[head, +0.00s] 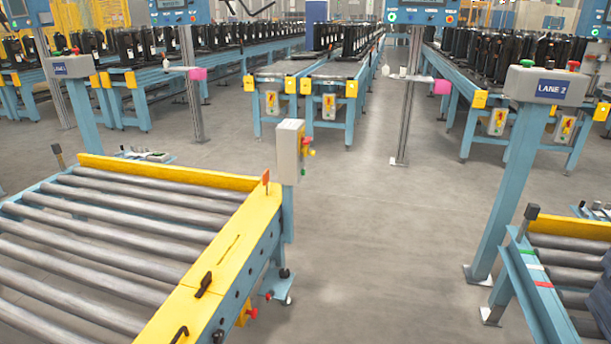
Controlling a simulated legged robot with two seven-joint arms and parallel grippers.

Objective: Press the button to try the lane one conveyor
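A grey button box on a blue post at the left (73,67) carries a small lane label that I cannot read surely, with a red button on top. A larger grey box at the right (545,87) is labelled LANE 2, with a green button (527,63) and a red button (573,65) on top. A roller conveyor with a yellow frame (225,250) fills the lower left and is empty. A pale control box (290,152) stands at its far right corner, with red and yellow parts on its right side. Neither of my grippers is in view.
A second roller conveyor (570,258) is at the lower right, with a dark item at the edge. Blue conveyors (330,70) holding rows of black units stand behind. Screens on poles (404,90) rise midway. Grey floor (385,240) is clear between the near conveyors.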

